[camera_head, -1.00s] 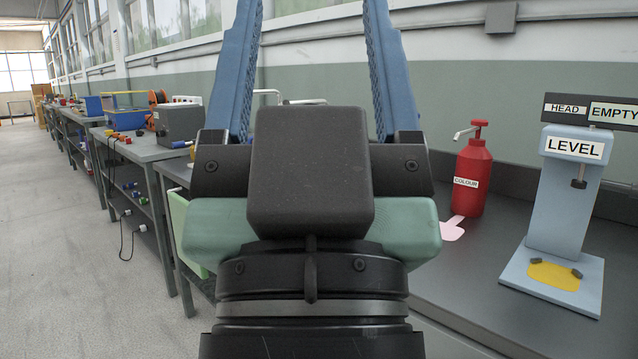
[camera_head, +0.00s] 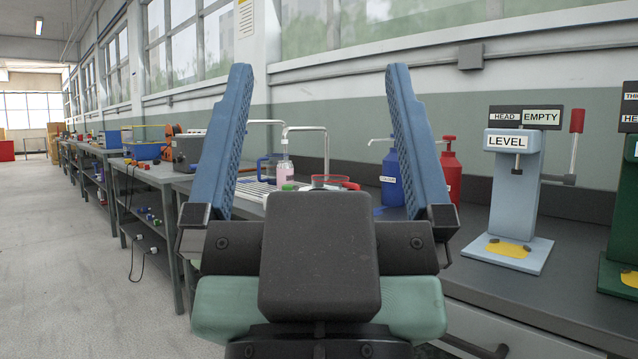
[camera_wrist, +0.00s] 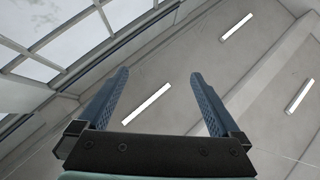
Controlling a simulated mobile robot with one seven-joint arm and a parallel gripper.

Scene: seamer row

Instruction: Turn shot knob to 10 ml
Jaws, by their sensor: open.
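My gripper (camera_head: 318,140) is open and empty, with its two blue fingers pointing up in the head view. In the wrist view my gripper (camera_wrist: 160,95) faces the ceiling and upper windows, with nothing between the fingers. I cannot make out a shot knob or a 10 ml mark in any view. On the bench at right stand a blue pump bottle (camera_head: 394,178) and a red pump bottle (camera_head: 450,172), the red one partly hidden by a finger. A light-blue stand labelled LEVEL (camera_head: 512,190) has a HEAD EMPTY sign on top and a red-handled lever at its side.
A dark green machine (camera_head: 622,230) is cut off at the right edge. Benches line the wall to the left. The floor (camera_head: 70,250) at left is clear.

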